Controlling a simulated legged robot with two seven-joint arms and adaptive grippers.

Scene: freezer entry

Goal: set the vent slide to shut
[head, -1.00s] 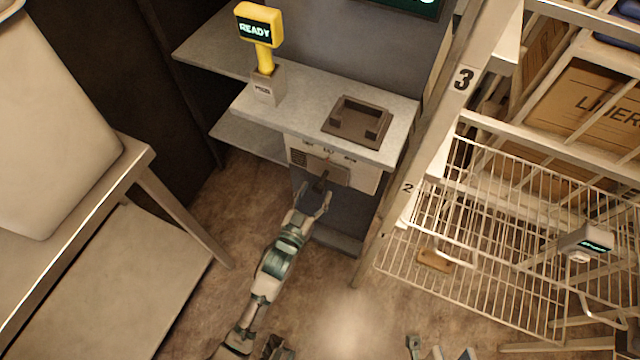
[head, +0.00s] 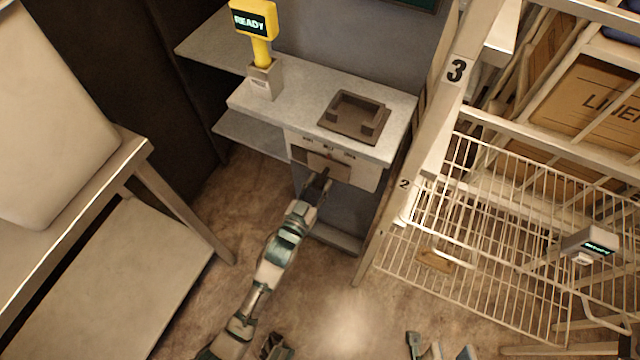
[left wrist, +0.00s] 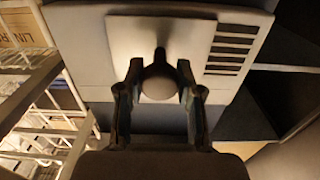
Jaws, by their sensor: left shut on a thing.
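The vent slide (head: 339,167) is a plate on the front of the pale unit under the counter. Its dark round knob (left wrist: 160,82) sits between the two fingers of my left gripper (head: 320,180). The left wrist view shows my left gripper (left wrist: 159,88) shut on the knob, one finger on each side. In that view, open dark slots (left wrist: 231,48) show to the right of the plate. Small labels (head: 330,148) above the slide are too blurred to read. Parts of my right gripper (head: 438,348) show at the bottom edge; its jaws cannot be judged.
A dark tray (head: 353,117) and a yellow display post (head: 261,50) reading READY stand on the counter (head: 300,92). A wire rack (head: 470,230) and a post (head: 425,165) are close on the right. A metal table (head: 185,215) is on the left. Floor between is clear.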

